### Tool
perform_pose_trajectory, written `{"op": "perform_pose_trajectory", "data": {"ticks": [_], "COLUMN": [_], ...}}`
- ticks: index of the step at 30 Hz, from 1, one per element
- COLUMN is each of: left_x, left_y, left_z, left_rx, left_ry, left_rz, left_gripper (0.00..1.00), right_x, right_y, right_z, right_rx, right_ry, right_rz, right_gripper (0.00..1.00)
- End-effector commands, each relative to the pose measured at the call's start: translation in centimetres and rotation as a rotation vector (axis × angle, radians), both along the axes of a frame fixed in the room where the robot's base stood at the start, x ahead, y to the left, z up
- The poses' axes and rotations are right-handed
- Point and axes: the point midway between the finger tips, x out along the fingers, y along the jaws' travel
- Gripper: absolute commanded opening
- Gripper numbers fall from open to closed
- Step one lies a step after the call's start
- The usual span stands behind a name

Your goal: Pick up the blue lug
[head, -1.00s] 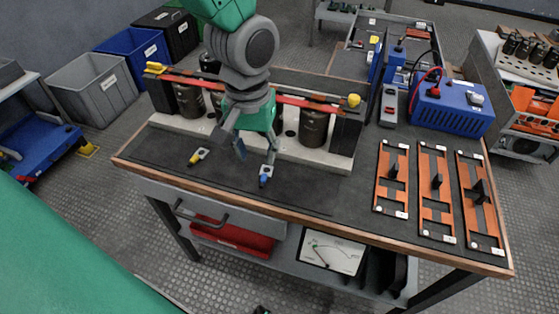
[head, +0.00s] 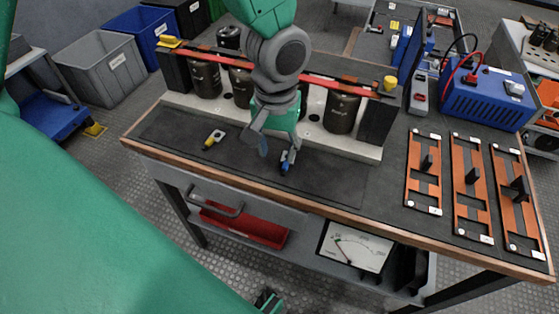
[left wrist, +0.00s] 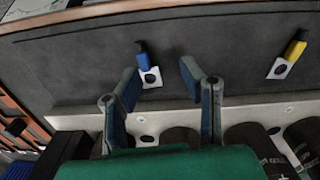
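The blue lug (head: 286,161) lies on the dark mat on the workbench, in front of the capacitor row. It has a blue sleeve and a pale metal plate with a hole. In the left wrist view the lug (left wrist: 144,62) lies near the gap between the fingertips, closer to the left finger. My left gripper (head: 276,152) is open and empty, pointing down beside the lug; its fingers (left wrist: 159,77) are spread. Whether a finger touches the lug cannot be told. A yellow lug (head: 214,138) lies apart to the left.
Black capacitors (head: 341,113) with a red bar (head: 318,83) across them stand close behind my gripper. Orange plates (head: 424,172) lie at the right, near a blue power unit (head: 487,97). The mat (head: 335,182) right of the lug is clear.

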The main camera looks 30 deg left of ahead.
Motion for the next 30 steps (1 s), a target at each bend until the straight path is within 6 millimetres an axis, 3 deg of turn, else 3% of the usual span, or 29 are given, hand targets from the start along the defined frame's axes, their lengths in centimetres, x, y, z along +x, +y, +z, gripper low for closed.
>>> {"op": "perform_pose_trajectory", "data": {"ticks": [1,6,13,16,30], "left_x": [-0.1,-0.1,-0.1,-0.1,-0.2], "left_y": [-0.4,-0.9,-0.2,0.1,-0.3], "left_z": [-1.3,-3.2,-3.3,-3.4,-2.7], "left_rx": [0.004,0.012,0.002,-0.004,0.006], "left_ry": [0.003,0.000,-0.002,-0.001,0.004], "left_rz": [-0.003,-0.003,-0.003,-0.002,-0.001], "left_gripper": [0.35,0.35,0.35,0.00,0.00], "right_x": [0.0,0.0,0.0,0.0,0.0], "right_y": [0.0,-0.1,-0.1,-0.1,-0.1], "right_z": [-0.9,-1.7,-1.6,-1.6,-1.2], "right_rx": [0.000,-0.001,-0.001,-0.001,-0.001], "right_ry": [0.000,0.001,0.001,0.001,0.001], "right_rz": [-0.001,-0.002,-0.003,-0.002,-0.002], "right_gripper": [0.89,0.89,0.89,0.89,0.89]}}
